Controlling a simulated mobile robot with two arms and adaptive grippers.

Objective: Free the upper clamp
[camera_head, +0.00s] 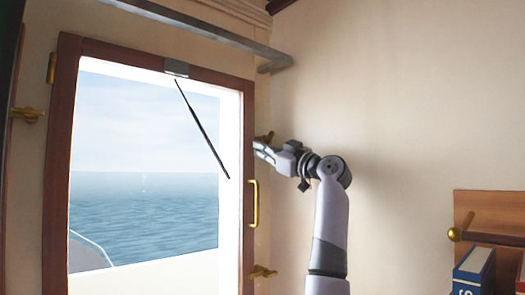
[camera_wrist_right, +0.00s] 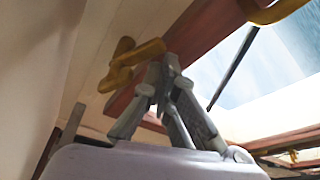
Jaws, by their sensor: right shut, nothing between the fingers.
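The upper clamp (camera_head: 266,137) is a small brass fitting on the right side of the wooden window frame, partly hidden behind my right gripper (camera_head: 258,147). In the right wrist view the clamp (camera_wrist_right: 128,62) is a brass piece with a rounded arm that reaches over toward the wooden frame. My right gripper (camera_wrist_right: 170,68) is shut and empty. Its fingertips are close to the clamp's arm; I cannot tell whether they touch. My left gripper is not in view.
A lower brass clamp (camera_head: 263,272) and a vertical brass handle (camera_head: 254,203) sit on the window's right side. A grey bar (camera_head: 200,25) runs above the window. The wall between is bare.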

